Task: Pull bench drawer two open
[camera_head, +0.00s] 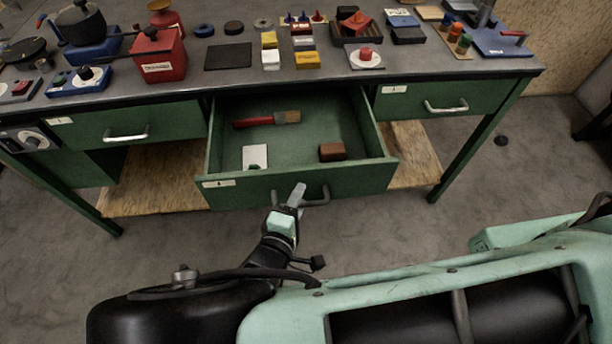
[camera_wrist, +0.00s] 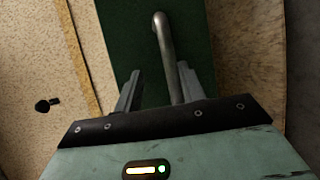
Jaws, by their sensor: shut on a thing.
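The middle bench drawer (camera_head: 230,195) is green and stands pulled well out from the bench. A red-handled brush (camera_head: 268,119), a white card (camera_head: 255,157) and a brown block (camera_head: 332,152) lie inside it. My gripper (camera_head: 298,194) is at the drawer's metal handle (camera_head: 318,199), in front of the drawer face. In the wrist view, the handle (camera_wrist: 165,45) runs down between the fingers of my gripper (camera_wrist: 160,85). The gripper is shut on the handle; the exact contact is partly hidden by the fingers.
Shut drawers flank it on the left (camera_head: 160,125) and right (camera_head: 440,98), each with a metal handle. The bench top (camera_head: 215,85) carries many small items, including a red box (camera_head: 158,55). The floor (camera_head: 390,230) in front is clear apart from my own body.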

